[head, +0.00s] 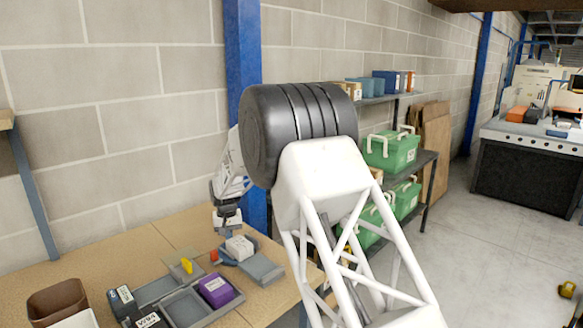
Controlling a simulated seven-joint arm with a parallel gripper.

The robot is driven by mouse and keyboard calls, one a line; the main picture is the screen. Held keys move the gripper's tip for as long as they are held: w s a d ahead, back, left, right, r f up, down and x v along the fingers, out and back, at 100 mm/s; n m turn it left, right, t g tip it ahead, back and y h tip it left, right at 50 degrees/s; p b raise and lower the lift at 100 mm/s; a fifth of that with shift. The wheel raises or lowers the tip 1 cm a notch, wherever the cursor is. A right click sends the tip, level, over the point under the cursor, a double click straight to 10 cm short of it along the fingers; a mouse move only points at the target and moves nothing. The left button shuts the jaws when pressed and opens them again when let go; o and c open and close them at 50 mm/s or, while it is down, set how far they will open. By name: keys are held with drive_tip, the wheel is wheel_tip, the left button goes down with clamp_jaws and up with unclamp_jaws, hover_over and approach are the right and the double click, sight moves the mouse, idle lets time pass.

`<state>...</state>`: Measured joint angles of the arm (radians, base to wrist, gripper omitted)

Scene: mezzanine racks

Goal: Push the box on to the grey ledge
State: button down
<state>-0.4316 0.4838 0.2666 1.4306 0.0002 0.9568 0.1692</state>
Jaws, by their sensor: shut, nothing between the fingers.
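My gripper (229,229) is just above and behind the box, pointing down. It is shut with nothing in it. The fingertips are small and partly hidden, so I cannot tell whether they touch the box.
A grey compartment tray (187,306) holds a purple box (217,290). Dark boxes (123,302) and a brown bin (58,300) stand to the left. A yellow piece (187,266) and a red piece (214,255) are nearby. Shelves with green cases (390,150) stand behind my arm.

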drive_tip(key=shift+w+f, duration=0.1)
drive_tip(key=shift+f, duration=0.25)
drive_tip(key=shift+a+r, duration=0.15)
drive_tip(key=shift+r, duration=0.1)
idle(0.4)
wheel_tip(320, 180, up, 9)
idle(1.4)
drive_tip(key=shift+w, duration=0.1)
